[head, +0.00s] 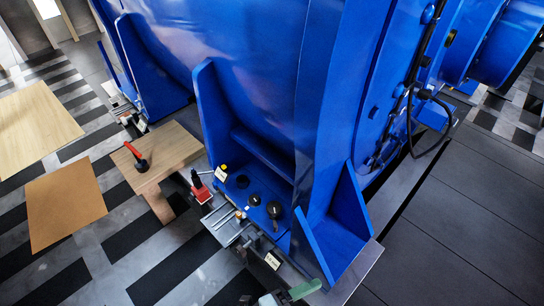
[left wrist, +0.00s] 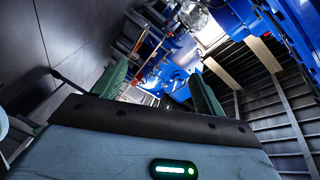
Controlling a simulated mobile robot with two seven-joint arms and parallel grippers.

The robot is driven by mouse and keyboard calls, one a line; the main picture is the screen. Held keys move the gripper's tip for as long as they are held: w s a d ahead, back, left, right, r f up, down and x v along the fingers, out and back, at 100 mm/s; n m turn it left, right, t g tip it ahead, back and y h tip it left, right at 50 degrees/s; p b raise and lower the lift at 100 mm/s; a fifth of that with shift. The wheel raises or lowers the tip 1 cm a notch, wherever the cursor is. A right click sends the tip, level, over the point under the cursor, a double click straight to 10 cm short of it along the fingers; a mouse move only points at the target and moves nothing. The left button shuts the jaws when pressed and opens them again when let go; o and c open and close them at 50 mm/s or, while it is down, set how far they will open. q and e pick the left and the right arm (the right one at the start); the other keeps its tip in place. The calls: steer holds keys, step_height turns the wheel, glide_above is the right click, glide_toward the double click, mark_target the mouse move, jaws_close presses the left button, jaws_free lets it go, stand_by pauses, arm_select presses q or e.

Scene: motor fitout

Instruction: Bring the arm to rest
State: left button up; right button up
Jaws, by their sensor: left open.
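My left gripper (left wrist: 160,80) is open in the left wrist view. Its two green fingers stand wide apart, with nothing visible held between them. In the head view a green finger and a pale part of a gripper (head: 290,293) show at the bottom edge, beside the front corner of the blue motor's base; most of that arm is out of frame. The big blue motor (head: 260,50) fills the middle of the head view. It also shows in the upper part of the left wrist view (left wrist: 178,82). My right gripper is in neither view.
A ledge with small tools and a red-based part (head: 201,192) runs along the motor's foot. Black round parts (head: 254,199) sit on the blue foot. A wooden board (head: 170,150) carries a red-and-black handle (head: 137,160). Open grey floor (head: 460,210) lies right of the motor.

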arm_select(q)
steer(key=s+a+f+n+t+y, duration=0.2)
steer(key=a+n+t+y, duration=0.15)
steer(key=a+n, duration=0.45)
steer(key=s+a+f+n+t+y, duration=0.2)
steer(key=a+n+y, duration=0.3)
steer(key=a+n, duration=0.3)
steer(key=s+a+f+n+g+y, duration=0.2)
steer(key=s+a+f+n+g, duration=0.15)
steer(key=s+a, duration=0.4)
steer(key=s+a+f+n+g+y, duration=0.25)
steer(key=s+a+n, duration=0.2)
steer(key=s, duration=0.55)
steer(key=w+r+t+p, duration=0.1)
steer(key=w+r+p, duration=0.2)
steer(key=r+p, duration=0.5)
steer(key=w+r+t+p, duration=0.1)
steer(key=w+r+p, duration=0.2)
steer(key=r+p, duration=0.5)
steer(key=shift+w+r, duration=0.3)
steer(key=shift+r, duration=0.2)
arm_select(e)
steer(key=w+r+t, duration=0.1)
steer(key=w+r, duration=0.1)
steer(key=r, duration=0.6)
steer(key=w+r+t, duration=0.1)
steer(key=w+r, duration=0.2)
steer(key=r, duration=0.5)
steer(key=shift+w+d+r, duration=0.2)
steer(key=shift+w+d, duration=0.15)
